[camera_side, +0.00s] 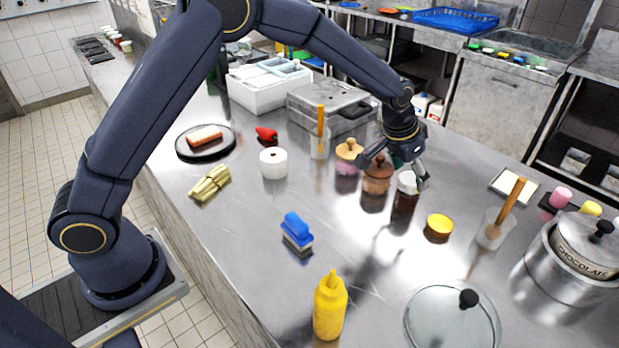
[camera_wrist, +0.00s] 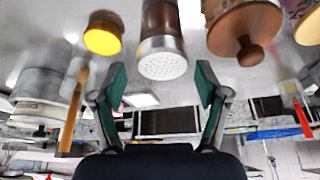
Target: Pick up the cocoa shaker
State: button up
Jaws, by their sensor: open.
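The cocoa shaker (camera_side: 405,193) is a dark brown cylinder with a silvery top, standing upright on the steel counter. In the wrist view the cocoa shaker (camera_wrist: 163,48) shows its perforated metal cap at the upper middle, its body cut off by the frame edge.
A wooden-lidded jar (camera_side: 376,182) stands close on the shaker's left, with another jar (camera_side: 348,158) behind it. A yellow-topped pot (camera_side: 439,226) stands at right, near a container with a wooden-handled tool (camera_side: 495,230). The counter in front of the shaker is clear.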

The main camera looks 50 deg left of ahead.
aim_at(408, 180)
jog(key=x, duration=0.5)
jog(key=shift+s+a+f, duration=0.15)
jog(key=shift+c, duration=0.4)
jog(key=c, duration=1)
